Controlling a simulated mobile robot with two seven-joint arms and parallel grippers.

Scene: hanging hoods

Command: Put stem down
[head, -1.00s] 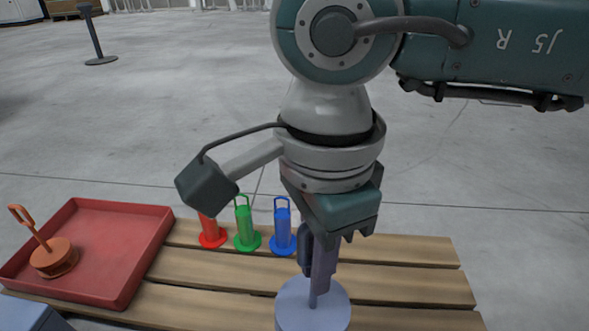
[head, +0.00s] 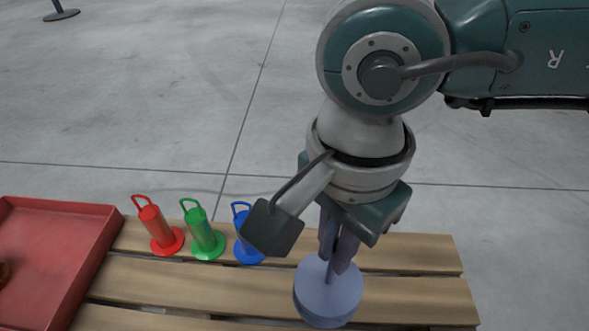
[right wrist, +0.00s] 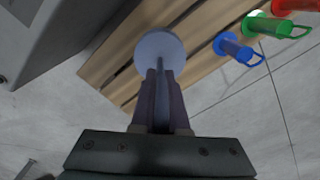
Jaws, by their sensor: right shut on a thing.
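A grey-lavender round piece with a flat disc (head: 328,297) and a thin upright stem (head: 331,270) is held below my right gripper (head: 338,258). The gripper points down and is shut on the stem. In the right wrist view the disc (right wrist: 158,47) shows beyond the shut fingers (right wrist: 163,90), over the wooden slats. Whether the disc touches the slats cannot be told. My left gripper is not in view.
A slatted wooden table (head: 200,285) lies below. Red (head: 158,230), green (head: 203,235) and blue (head: 250,252) pieces with loop handles stand in a row left of the gripper; my wrist partly hides the blue one. A red tray (head: 70,255) is at the left. Slats right of the disc are clear.

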